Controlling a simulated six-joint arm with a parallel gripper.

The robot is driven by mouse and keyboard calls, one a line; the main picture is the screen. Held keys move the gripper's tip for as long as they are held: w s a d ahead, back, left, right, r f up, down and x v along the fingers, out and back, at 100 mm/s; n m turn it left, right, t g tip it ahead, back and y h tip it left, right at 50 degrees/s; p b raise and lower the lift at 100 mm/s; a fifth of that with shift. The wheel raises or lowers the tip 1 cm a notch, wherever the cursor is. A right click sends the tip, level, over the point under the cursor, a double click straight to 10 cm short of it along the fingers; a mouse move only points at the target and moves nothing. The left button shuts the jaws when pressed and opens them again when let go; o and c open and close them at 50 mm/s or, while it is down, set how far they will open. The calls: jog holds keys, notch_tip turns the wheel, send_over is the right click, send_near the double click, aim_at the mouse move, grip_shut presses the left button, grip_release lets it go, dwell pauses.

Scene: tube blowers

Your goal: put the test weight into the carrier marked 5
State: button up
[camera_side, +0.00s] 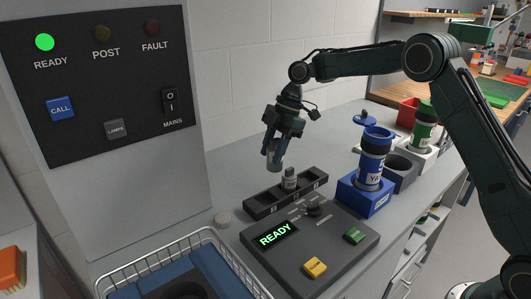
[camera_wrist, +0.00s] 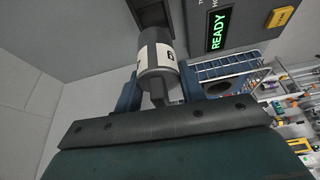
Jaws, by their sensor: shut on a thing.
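My gripper (camera_side: 270,152) points down above the dark rack and is shut on a grey cylinder with a white label band, the test weight (camera_side: 274,161). In the wrist view the weight (camera_wrist: 157,62) sits between the blue fingers; a black character on its band is hard to read. A green carrier (camera_side: 424,128) stands farther back in a white dock. I cannot read a 5 on either carrier.
A console (camera_side: 330,262) with a lit READY display stands in front. An empty dark grey holder (camera_side: 402,172) is between the docks. A wire basket (camera_side: 222,240) is at the front left, a red bin (camera_side: 407,112) behind.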

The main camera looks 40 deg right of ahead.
jog(key=s+d+r+m+t, duration=0.1)
jog(key=s+d+r+m, duration=0.3)
jog(key=s+d+r, duration=0.3)
jog(key=s+d+r+m+t+h, duration=0.1)
jog(key=s+d+r+m, duration=0.3)
jog(key=s+d+r, duration=0.4)
jog(key=d+r, duration=0.1)
jog(key=d, duration=0.6)
jog(key=shift+r+t, duration=0.25)
jog(key=shift+t, duration=0.15)
jog(key=shift+d+f, duration=0.1)
jog(key=shift+f, duration=0.15)
jog(key=shift+f, duration=2.15)
jog(key=shift+f, duration=0.15)
jog(key=shift+f, duration=0.4)
jog(key=shift+f, duration=0.3)
jog(key=shift+f, duration=0.35)
